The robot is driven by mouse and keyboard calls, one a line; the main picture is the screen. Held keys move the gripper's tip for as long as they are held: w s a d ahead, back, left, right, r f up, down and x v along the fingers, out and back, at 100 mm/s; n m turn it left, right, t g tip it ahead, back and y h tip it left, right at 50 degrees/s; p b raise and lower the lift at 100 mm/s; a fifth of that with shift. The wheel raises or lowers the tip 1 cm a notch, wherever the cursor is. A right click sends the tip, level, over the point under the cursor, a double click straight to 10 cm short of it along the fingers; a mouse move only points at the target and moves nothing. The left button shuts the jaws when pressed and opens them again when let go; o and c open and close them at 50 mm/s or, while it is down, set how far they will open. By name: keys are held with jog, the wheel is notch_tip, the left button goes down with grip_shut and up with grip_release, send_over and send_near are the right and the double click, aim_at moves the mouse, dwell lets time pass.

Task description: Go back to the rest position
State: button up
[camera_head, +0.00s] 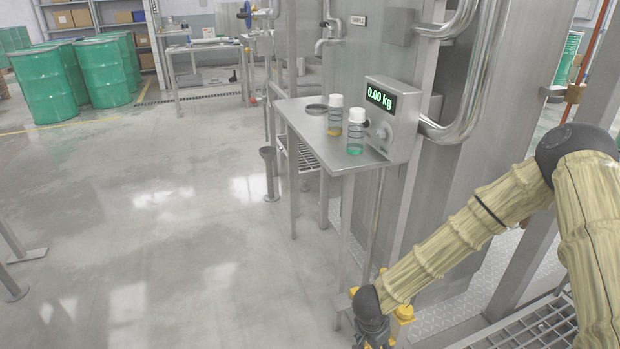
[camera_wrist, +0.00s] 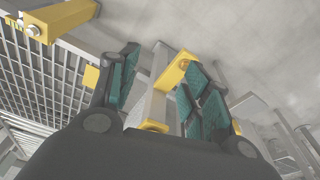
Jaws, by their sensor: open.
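My gripper (camera_wrist: 163,88) is open in the wrist view, with its teal-padded fingers spread apart. A grey post with yellow fittings (camera_wrist: 172,72) shows between and behind the fingers; I cannot tell whether they touch it. Nothing is visibly held. In the head view my arm reaches down from the right, and its wrist end is at the bottom edge, in front of yellow fittings (camera_head: 404,312). The fingertips are hidden there.
Metal grating (camera_head: 535,330) lies at lower right. Open floor (camera_head: 150,220) is left.

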jog(key=s+d+f+n+y, duration=0.1)
jog(key=s+d+f+n, duration=0.15)
jog(key=s, duration=0.65)
jog(key=s+d+f+n+g, duration=0.15)
jog(key=s+n, duration=0.25)
jog(key=s, duration=0.6)
jog(key=s+d+f+n+t+y, duration=0.15)
jog(key=s+n, duration=0.25)
jog(key=s, duration=0.5)
notch_tip(320, 180, up, 17)
jog(key=g+p, duration=0.1)
jog(key=p, duration=1.7)
jog(key=shift+f+h, duration=0.2)
jog(key=shift+h, duration=0.25)
